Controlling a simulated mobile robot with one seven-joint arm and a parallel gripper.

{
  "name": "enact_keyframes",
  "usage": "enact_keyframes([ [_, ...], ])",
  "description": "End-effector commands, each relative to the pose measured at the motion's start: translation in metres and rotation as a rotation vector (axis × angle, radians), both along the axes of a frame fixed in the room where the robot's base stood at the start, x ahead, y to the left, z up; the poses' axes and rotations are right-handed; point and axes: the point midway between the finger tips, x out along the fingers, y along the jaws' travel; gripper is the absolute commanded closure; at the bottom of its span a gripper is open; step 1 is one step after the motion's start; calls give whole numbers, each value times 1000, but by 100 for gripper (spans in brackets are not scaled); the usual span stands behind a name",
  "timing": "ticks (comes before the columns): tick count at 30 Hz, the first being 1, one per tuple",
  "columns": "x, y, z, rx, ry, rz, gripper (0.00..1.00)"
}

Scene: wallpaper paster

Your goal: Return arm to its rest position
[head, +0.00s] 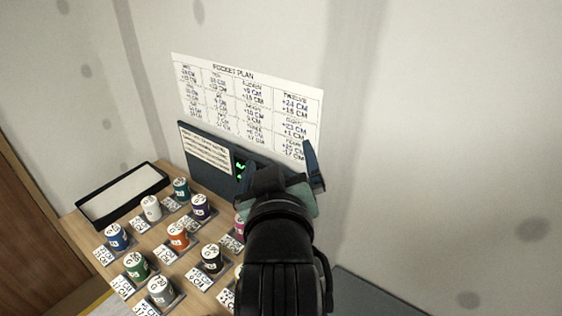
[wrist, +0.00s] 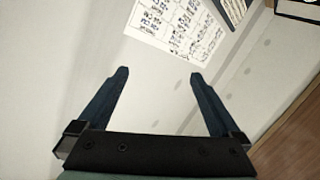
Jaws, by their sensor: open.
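My gripper (head: 278,172) is raised in front of the wall in the head view, its arm rising from the bottom centre. In the wrist view my gripper (wrist: 158,76) is open, its two dark blue fingers wide apart with nothing between them. In the head view the gripper covers part of a dark panel (head: 190,136) with a green display. Behind it a white chart headed "POCKET PLAN" (head: 215,82) is on the wall. The chart also shows in the wrist view (wrist: 175,27).
Several labelled cylinders, among them an orange one (head: 178,238) and a blue one (head: 116,238), stand on a wooden table (head: 85,238) at lower left. A black-rimmed tray (head: 122,194) lies at the table's back left. Bare wall (head: 440,130) fills the right side.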

Motion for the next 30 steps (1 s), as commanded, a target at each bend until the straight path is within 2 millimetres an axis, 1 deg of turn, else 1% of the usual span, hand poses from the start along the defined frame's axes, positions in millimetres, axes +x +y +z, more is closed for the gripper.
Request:
enact_keyframes([
  [1, -5, -1, 57, 53, -157, -8, 0],
  [2, -11, -2, 87, 86, -244, -10, 0],
  [3, -21, -3, 125, 130, -355, -6, 0],
  [5, -41, -3, 175, 191, -509, 8, 0],
  [6, -56, -3, 204, 226, -603, 21, 0],
  [8, -79, -3, 239, 273, -724, 45, 0],
  [9, -94, -3, 258, 299, -792, 61, 0],
  [12, -121, -3, 289, 342, -910, 93, 0],
  [14, -131, -3, 298, 357, -948, 105, 0],
  [15, -135, -3, 298, 363, -963, 110, 0],
  [20, -137, -3, 279, 369, -971, 116, 0],
  [21, -137, -3, 278, 369, -971, 117, 0],
  [25, -136, -2, 281, 368, -969, 116, 0],
  [29, -136, -2, 281, 368, -968, 116, 23],
  [30, -136, -2, 281, 368, -967, 115, 31],
])
